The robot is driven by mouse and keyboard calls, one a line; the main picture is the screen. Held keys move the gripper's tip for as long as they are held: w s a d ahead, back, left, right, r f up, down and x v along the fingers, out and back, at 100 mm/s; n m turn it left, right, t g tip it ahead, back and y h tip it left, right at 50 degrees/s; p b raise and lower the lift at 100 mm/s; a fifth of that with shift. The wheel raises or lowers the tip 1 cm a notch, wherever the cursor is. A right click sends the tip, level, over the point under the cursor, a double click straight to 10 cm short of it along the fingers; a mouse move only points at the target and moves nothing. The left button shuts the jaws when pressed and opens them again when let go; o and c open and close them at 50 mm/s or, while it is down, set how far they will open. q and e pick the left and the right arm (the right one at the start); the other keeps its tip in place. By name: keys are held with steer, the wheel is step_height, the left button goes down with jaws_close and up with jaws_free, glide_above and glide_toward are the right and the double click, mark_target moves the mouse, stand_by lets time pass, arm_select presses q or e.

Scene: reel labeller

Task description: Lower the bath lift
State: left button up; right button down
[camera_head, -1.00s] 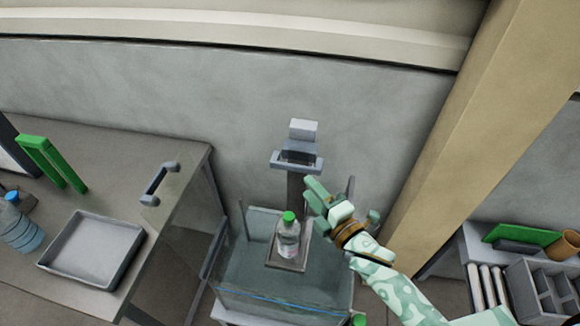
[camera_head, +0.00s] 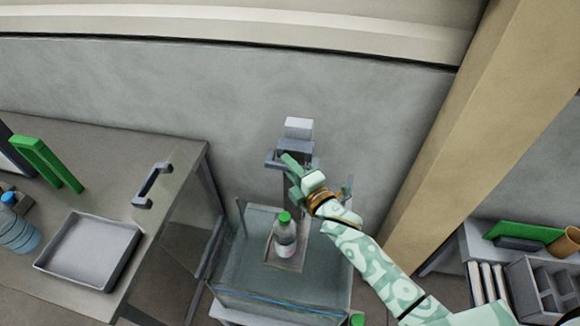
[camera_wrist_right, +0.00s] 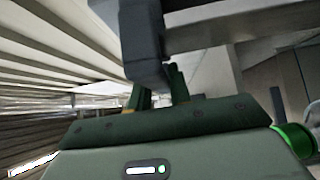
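The bath lift has a column with a grey crossbar (camera_head: 274,162) and a pale block (camera_head: 298,127) on top. Its small tray (camera_head: 270,257) holds an upright clear bottle (camera_head: 285,238) with a green cap, inside the glass-walled bath (camera_head: 240,277). My right gripper (camera_head: 298,168) is in front of the column, just below the crossbar. In the right wrist view its two green fingers (camera_wrist_right: 158,92) stand apart, and a dark grey block (camera_wrist_right: 142,50) is close over them. I cannot tell whether they touch it. The gripper hides part of the column. My left gripper is not in view.
A bench on the left carries an empty grey tray (camera_head: 75,260), a green stand (camera_head: 48,163) and a water bottle (camera_head: 17,232). A beige post (camera_head: 470,120) rises on the right, near my right arm.

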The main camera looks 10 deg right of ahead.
mark_target(289, 211)
steer(key=shift+f+b, duration=0.5)
steer(key=shift+f, duration=0.2)
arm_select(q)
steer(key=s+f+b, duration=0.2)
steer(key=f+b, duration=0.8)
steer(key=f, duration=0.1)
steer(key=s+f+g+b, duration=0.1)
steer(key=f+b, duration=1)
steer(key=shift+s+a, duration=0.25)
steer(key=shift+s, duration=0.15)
arm_select(e)
step_height(289, 211, down, 26)
steer(key=shift+r, duration=0.15)
steer(key=c, duration=1.3)
jaws_free()
steer(key=shift+d+r, duration=0.1)
steer(key=shift+s, duration=0.1)
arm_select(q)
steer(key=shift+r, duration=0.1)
arm_select(e)
steer(key=shift+r, duration=0.1)
